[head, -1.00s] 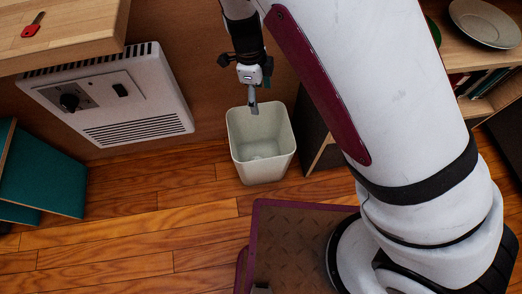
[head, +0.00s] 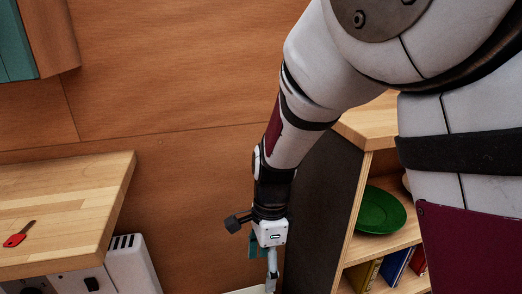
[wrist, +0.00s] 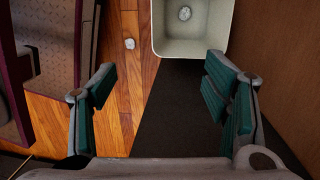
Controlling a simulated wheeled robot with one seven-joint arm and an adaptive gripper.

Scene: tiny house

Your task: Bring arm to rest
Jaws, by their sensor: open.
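My arm reaches down toward the floor in the head view, with my gripper (head: 268,272) near the bottom edge of the picture. The wrist view shows my gripper (wrist: 163,85) open, its two green-padded fingers wide apart with nothing between them. A pale bin (wrist: 192,46) stands on the floor beyond the fingertips, with a small whitish item (wrist: 184,13) on its bottom. In the head view only a sliver of the bin's rim shows beneath the gripper.
At right, a shelf unit (head: 345,205) holds a green plate (head: 380,212) and books. A small pale item (wrist: 130,43) lies on the floor beside the bin.

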